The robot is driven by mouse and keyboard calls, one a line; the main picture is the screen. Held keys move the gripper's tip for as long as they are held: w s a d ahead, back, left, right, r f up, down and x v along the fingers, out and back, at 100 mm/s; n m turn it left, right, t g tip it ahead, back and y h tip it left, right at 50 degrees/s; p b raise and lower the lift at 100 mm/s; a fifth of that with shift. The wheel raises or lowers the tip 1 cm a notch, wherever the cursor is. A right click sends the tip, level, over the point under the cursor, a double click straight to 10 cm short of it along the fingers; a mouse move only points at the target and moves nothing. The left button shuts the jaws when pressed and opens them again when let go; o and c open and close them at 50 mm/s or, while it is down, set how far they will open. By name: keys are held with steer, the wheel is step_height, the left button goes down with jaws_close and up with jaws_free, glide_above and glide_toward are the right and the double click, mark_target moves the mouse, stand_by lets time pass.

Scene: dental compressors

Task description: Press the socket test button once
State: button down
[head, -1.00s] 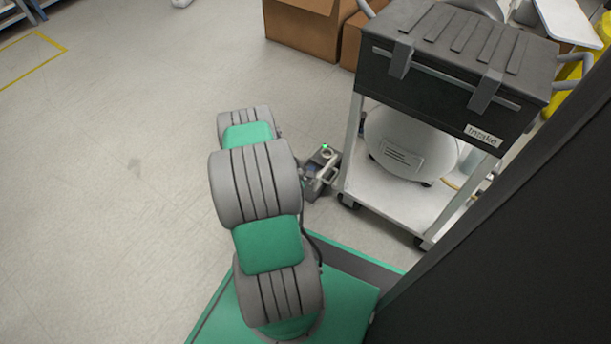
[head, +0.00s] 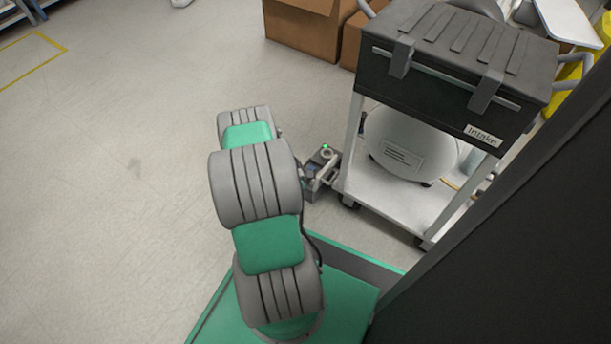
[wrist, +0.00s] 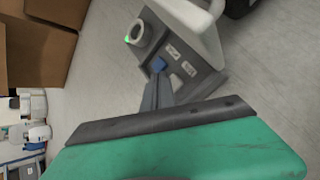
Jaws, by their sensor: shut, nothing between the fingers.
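A small grey test unit (head: 325,161) sits on the floor beside the cart, partly hidden behind my arm in the head view. In the wrist view, the unit (wrist: 188,77) shows a round pale socket ring, a green light, two white labels and a pale handle. A blue button (wrist: 160,67) is on its panel. My gripper (wrist: 158,80) is shut and empty, its fingertips right at the button in the picture. I cannot tell whether they touch it or whether it is pressed in. My fingers are hidden in the head view.
A white wheeled cart (head: 392,200) stands close right of the unit, carrying a dark case (head: 450,75) on top and a pale rounded tank (head: 405,140) below. Cardboard boxes (head: 303,28) stand behind. A dark panel (head: 510,250) fills the right. The floor at left is clear.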

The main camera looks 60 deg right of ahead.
stand_by(0.5)
steer(key=shift+f, duration=0.4)
steer(key=shift+f, duration=0.5)
stand_by(0.4)
steer(key=shift+r, duration=0.1)
steer(key=shift+r+p, duration=0.7)
steer(key=shift+r, duration=0.1)
step_height(320, 180, up, 5)
steer(key=p, duration=0.4)
steer(key=shift+r, duration=0.1)
stand_by(0.6)
